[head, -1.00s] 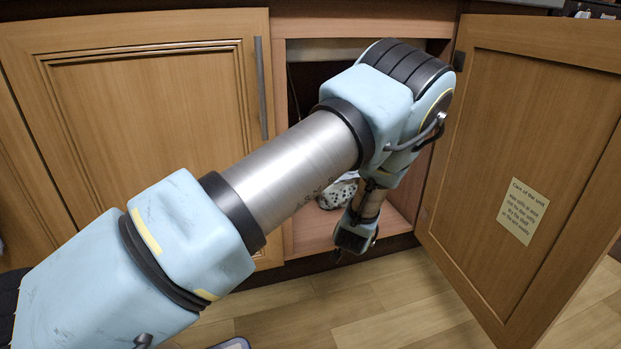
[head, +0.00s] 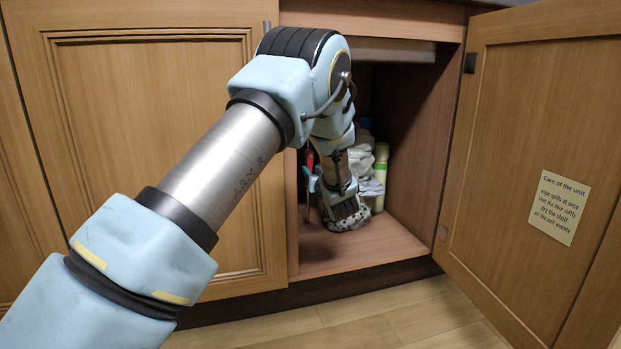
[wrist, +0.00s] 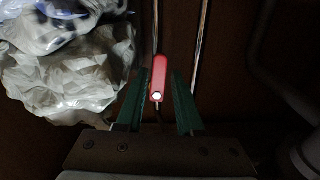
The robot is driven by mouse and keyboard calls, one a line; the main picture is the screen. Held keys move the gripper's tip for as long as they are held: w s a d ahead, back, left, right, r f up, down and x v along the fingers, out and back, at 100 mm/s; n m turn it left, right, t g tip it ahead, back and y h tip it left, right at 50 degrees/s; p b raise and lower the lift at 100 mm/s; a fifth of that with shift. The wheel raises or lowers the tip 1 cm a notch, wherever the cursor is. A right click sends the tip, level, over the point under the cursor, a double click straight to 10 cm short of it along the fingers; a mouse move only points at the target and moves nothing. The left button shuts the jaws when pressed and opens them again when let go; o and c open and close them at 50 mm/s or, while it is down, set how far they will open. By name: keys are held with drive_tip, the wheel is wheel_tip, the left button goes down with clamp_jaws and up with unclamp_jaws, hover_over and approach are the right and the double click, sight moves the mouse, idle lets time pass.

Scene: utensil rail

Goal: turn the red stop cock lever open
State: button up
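The red lever (wrist: 160,77) shows in the wrist view as a short red bar with a pale, bright near end. My gripper (wrist: 160,88) has two green fingers, one on each side of the lever. The fingers are apart, with a dark gap visible on both sides of the lever, so it is open and not clamped.
Crumpled pale plastic bags (wrist: 65,75) lie close left of my gripper. A grey curved pipe (wrist: 270,70) is on the right. In the head view, a pale green bottle (head: 380,178) stands inside the cupboard. The open door (head: 540,150) is on the right; the shelf front (head: 365,252) is clear.

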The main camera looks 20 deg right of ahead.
drive_tip(key=shift+w+d+b, duration=0.25)
drive_tip(key=shift+w+b, duration=0.1)
drive_tip(key=shift+w, duration=0.9)
drive_tip(key=shift+c, duration=0.3)
clamp_jaws()
